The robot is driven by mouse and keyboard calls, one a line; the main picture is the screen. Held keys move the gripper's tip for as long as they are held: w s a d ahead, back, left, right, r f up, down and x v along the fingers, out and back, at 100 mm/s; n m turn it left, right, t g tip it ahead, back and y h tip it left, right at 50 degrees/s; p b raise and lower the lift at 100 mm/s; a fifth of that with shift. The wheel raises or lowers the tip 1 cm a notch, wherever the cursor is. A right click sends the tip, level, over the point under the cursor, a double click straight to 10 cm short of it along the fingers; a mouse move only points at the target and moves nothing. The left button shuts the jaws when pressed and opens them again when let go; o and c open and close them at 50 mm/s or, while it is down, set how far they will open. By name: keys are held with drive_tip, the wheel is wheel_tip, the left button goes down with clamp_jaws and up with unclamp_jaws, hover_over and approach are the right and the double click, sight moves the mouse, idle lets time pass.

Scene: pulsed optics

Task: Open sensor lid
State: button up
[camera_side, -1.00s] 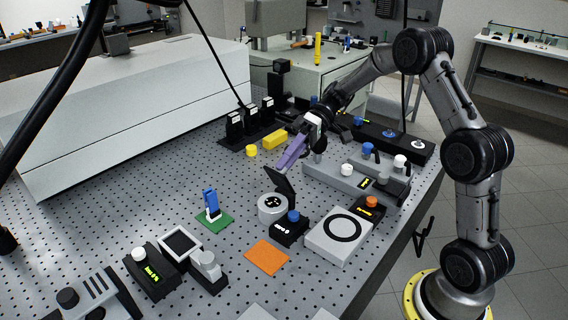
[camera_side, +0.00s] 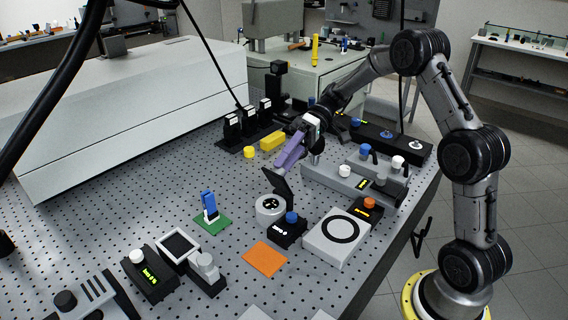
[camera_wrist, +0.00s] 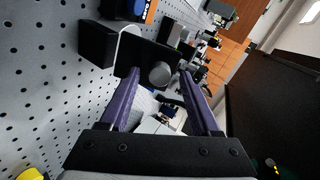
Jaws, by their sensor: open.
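The sensor is a short light grey cylinder (camera_side: 270,208) with dark marks on its top, standing on the perforated bench. A black lid (camera_side: 283,188) stands tilted up at its back right side, so the sensor's top is exposed. My gripper (camera_side: 279,171) has purple fingers that point down at the lid's upper edge; I cannot tell whether they touch it. In the wrist view my gripper (camera_wrist: 159,73) is open, its fingers apart, with a dark plate (camera_wrist: 140,57) and a grey round knob (camera_wrist: 160,74) in line with the gap between them.
A black box with a blue knob (camera_side: 291,217) sits against the sensor's right. A white plate with a black ring (camera_side: 338,237) and an orange-knobbed box (camera_side: 369,205) lie further right. An orange pad (camera_side: 265,257) lies in front. A grey knobbed unit (camera_side: 345,184) stands behind right.

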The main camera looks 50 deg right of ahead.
drive_tip(key=v, duration=1.3)
drive_tip(key=shift+d+r, duration=0.15)
drive_tip(key=shift+d, duration=0.1)
drive_tip(key=shift+c, duration=0.3)
